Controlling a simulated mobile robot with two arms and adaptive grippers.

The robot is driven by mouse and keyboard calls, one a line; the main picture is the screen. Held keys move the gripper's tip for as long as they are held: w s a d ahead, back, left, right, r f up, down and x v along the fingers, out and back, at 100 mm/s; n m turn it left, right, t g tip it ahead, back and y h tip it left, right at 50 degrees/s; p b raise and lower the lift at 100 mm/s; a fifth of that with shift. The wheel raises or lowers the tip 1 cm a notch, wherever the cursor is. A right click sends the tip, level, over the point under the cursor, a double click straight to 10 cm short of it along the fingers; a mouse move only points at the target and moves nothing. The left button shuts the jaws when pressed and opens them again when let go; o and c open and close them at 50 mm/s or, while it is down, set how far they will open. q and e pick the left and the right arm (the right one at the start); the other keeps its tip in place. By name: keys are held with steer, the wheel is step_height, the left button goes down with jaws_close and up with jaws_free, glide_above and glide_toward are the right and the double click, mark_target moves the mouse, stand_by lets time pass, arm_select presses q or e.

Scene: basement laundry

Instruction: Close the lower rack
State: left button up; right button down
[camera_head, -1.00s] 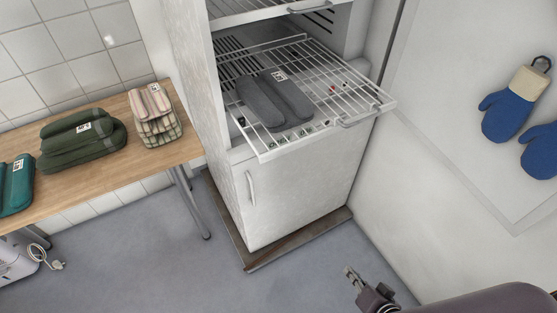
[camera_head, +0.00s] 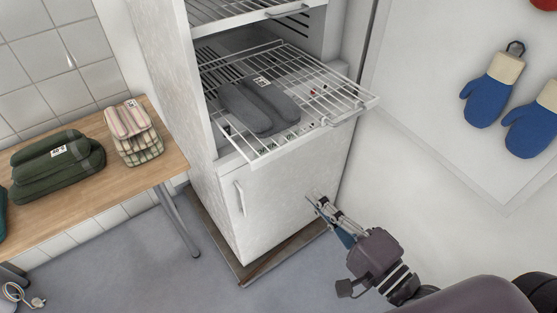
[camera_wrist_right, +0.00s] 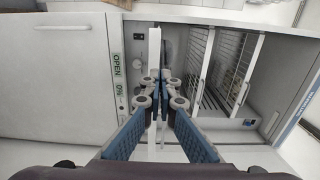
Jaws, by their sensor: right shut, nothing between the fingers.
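The lower rack (camera_head: 275,143) is a white wire shelf pulled well out of the white cabinet (camera_head: 290,185). A grey folded pad with a label (camera_head: 260,107) lies on it. The rack has a handle (camera_head: 345,117) at its front right. In the head view my right gripper (camera_head: 318,203) is in front of the cabinet's lower door, below the rack, apart from the handle. In the right wrist view its fingers (camera_wrist_right: 162,85) are together with nothing between them. A pale upright bar is seen beyond them. My left gripper is not in view.
An upper rack (camera_head: 240,12) sits above. A wooden table (camera_head: 165,170) with green and striped folded bundles stands at the left. Blue mitts (camera_head: 490,97) hang on the right wall. The cabinet stands on a brown base (camera_head: 265,265). Grey floor is clear in front.

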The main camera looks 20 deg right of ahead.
steer(key=shift+p+x, duration=1.2)
steer(key=shift+x, duration=5.25)
steer(key=shift+w+a, duration=0.25)
steer(key=shift+w, duration=0.4)
steer(key=p, duration=0.2)
glide_toward(232, 113)
steer(key=shift+w+d+f, duration=0.1)
steer(key=shift+w+f, duration=0.1)
steer(key=shift+w, duration=0.15)
steer(key=x, duration=0.7)
steer(key=b+x, duration=0.1)
steer(key=x, duration=0.2)
steer(key=shift+w+f, duration=0.25)
steer(key=shift+w, duration=0.05)
